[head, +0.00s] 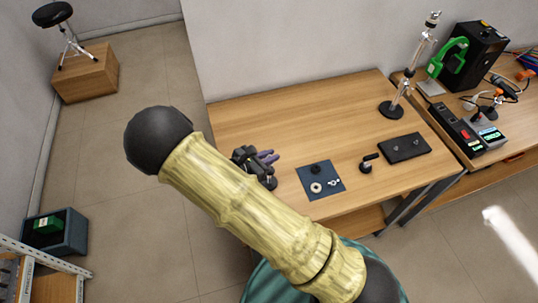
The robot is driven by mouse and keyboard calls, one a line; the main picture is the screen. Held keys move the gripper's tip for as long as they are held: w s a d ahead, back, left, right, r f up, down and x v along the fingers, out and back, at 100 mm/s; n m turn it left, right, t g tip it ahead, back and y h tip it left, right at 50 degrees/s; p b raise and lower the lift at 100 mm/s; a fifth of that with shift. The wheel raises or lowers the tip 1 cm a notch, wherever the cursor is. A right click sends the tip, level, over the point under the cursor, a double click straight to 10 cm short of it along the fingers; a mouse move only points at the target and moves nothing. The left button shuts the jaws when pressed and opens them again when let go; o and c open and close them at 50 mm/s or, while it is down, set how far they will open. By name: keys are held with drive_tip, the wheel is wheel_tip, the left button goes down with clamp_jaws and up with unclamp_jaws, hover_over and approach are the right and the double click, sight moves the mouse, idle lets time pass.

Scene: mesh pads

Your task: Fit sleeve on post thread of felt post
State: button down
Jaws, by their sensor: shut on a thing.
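My gripper (271,157), with purple fingers, is over the left part of the table, left of the blue mat. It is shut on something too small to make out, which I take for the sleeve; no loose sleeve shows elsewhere. A tall chrome stand (411,65) with a round black base stands upright at the back right of the table. Its top fittings look like the felt post and its thread, but are too small to tell apart. My gripper is well apart from this stand.
The blue mat (308,188) holds a black round piece (318,168), a pale ring (316,187) and small metal parts. A black piece with a handle (366,164) and a dark board (404,148) are to its right. The table's back left (290,115) is clear.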

drive_tip(key=shift+f+b, duration=1.4)
drive_tip(key=shift+f, duration=0.75)
drive_tip(key=shift+d, duration=0.1)
drive_tip(key=c, duration=1.3)
unclamp_jaws()
drive_tip(key=shift+c, duration=0.2)
drive_tip(key=shift+w, duration=0.1)
drive_tip(key=b+v, duration=0.3)
drive_tip(key=v, duration=1.4)
drive_tip(key=shift+a, duration=0.25)
drive_tip(key=shift+d, duration=0.1)
